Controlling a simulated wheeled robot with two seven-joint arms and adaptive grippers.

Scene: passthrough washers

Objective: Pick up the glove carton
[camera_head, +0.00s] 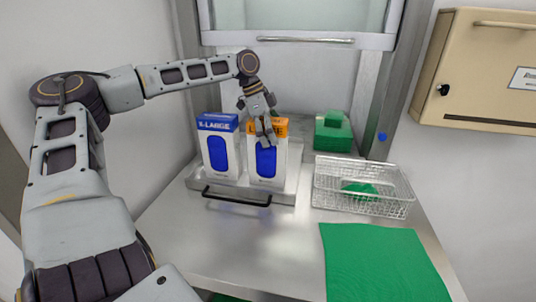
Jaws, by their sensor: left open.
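Two white glove cartons stand upright on a metal tray (196,183) with a black handle. The left carton (207,168) has a blue top band reading X-LARGE. The right carton (254,178) has an orange top band, partly hidden by my gripper. Each has a blue oval on its front. My left gripper (266,138) is open and points down at the top of the orange-banded carton, overlapping its upper front in the picture. I cannot tell whether the fingers touch it. My right gripper is not in view.
A wire basket (362,205) with a green item inside stands right of the tray. A green block-like stack (333,135) is behind it, and a green cloth (383,262) lies in front. A raised hatch door (300,40) is above; a beige cabinet (480,75) hangs at right.

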